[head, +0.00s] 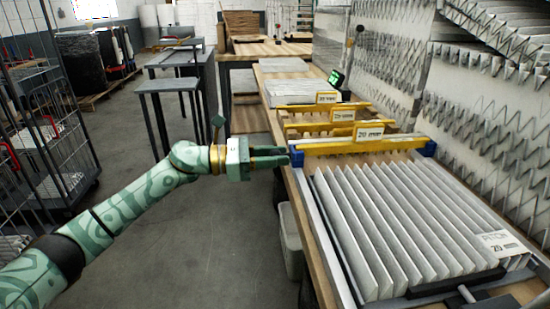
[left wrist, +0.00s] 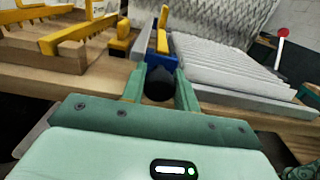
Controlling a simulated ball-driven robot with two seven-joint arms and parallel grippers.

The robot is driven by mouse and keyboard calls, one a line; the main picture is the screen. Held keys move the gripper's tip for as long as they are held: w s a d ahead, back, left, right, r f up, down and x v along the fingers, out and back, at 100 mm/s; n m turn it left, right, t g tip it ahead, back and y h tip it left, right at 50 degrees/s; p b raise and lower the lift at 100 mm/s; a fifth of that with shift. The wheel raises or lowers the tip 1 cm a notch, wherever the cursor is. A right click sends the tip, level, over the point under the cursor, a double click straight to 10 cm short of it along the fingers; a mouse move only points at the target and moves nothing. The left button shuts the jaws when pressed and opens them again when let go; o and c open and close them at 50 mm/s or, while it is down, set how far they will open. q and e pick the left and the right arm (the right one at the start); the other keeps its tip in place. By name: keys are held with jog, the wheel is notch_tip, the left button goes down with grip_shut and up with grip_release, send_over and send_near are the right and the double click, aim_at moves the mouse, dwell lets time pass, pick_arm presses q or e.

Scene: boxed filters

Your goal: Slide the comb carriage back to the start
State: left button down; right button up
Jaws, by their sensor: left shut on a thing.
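The comb carriage (head: 400,142) is a yellow bar with blue end blocks and a "20 mm" sign. It lies across the far end of the white pleated filter (head: 400,225) on the bench. My left gripper (head: 291,157) is at the carriage's left blue block, shut on that end. In the left wrist view, the carriage's blue block (left wrist: 163,61) shows between and just beyond the fingers, with a dark round part between them. The fingers partly hide the grip. My right gripper is not in view.
Spare yellow combs (head: 325,109) sit on wood beyond the carriage, with a white pleated stack (head: 300,92) and a green-lit device (head: 336,79) farther back. A pitch card (head: 498,243) lies on the filter's near right. A grey bin (head: 290,240) stands below the bench's left edge.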

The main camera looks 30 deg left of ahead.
pick_arm(q)
jog(key=shift+w+a+r, duration=0.1)
jog(key=shift+w+a, duration=0.05)
jog(key=shift+a, duration=0.1)
jog(key=c, duration=1.1)
grip_release()
jog(key=shift+o, duration=0.2)
jog(key=shift+w, duration=0.15)
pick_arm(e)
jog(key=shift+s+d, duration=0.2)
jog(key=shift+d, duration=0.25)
pick_arm(q)
jog(key=p+v, duration=0.1)
jog(key=v, duration=1.5)
jog(key=shift+s+p, duration=0.2)
jog(key=shift+p, duration=0.1)
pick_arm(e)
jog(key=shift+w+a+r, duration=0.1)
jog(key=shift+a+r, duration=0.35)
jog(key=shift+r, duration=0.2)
pick_arm(q)
jog(key=shift+a, duration=0.1)
